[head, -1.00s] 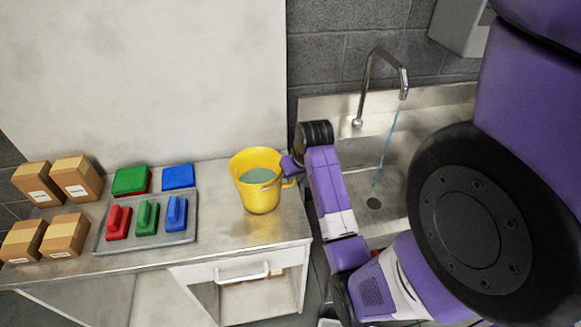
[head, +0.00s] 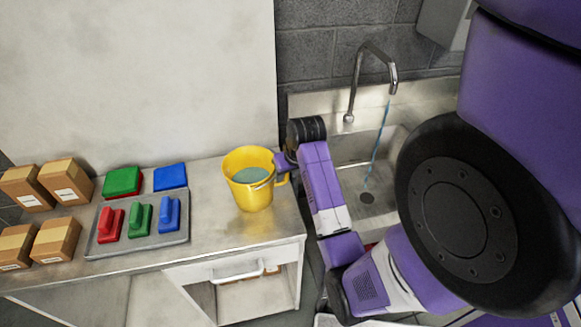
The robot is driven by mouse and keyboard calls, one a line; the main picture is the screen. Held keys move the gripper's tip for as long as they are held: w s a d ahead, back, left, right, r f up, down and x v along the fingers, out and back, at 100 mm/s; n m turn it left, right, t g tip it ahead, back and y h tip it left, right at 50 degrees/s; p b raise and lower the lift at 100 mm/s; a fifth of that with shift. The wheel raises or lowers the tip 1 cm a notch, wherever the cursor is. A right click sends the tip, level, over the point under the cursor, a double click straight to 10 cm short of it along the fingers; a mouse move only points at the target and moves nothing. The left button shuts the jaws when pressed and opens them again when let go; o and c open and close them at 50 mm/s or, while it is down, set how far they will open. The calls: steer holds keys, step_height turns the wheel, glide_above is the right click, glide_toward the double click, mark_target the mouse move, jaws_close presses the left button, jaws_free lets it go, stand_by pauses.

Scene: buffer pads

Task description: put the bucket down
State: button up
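The yellow bucket (head: 249,197) is upright at the right end of the metal counter (head: 222,228), with greenish-blue water inside. Its base appears to be on or just above the counter top; I cannot tell whether it touches. Its handle is on its right side, facing my arm. My gripper (head: 281,165) is at that handle side, reaching in from the right. The fingers are small and partly hidden, so their grip on the handle is not clear.
A grey tray (head: 104,249) holds red, green and blue handled pads left of the bucket. Green (head: 123,180) and blue (head: 170,176) blocks lie behind it. Cardboard boxes (head: 66,180) stand far left. Right is a sink (head: 345,182) with a running tap (head: 352,85). Counter between tray and bucket is clear.

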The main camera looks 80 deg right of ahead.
steer(key=v, duration=1.1)
steer(key=shift+r, duration=0.2)
steer(key=w+d+r+t+h, duration=0.25)
steer(key=d+r+h, duration=0.2)
steer(key=d, duration=0.25)
steer(key=w+a+n+t+h+b, duration=0.1)
steer(key=w+a+t+h+b, duration=0.2)
steer(key=w+a, duration=0.45)
steer(key=a+f+n+t+y, duration=0.2)
steer(key=a+n+t, duration=0.3)
steer(key=a, duration=1.5)
steer(key=s+a+f+n+y+b, duration=0.2)
steer(key=s+a+f+y, duration=0.1)
steer(key=s+a, duration=0.4)
steer(key=s+a+f+n+t+y+b, duration=0.1)
steer(key=s+a+f+n+y+b, duration=0.1)
steer(key=s+a+y, duration=0.4)
steer(key=s+a+f+n, duration=0.1)
steer(key=a, duration=0.4)
steer(key=shift+a+f, duration=0.3)
steer(key=shift+a, duration=0.05)
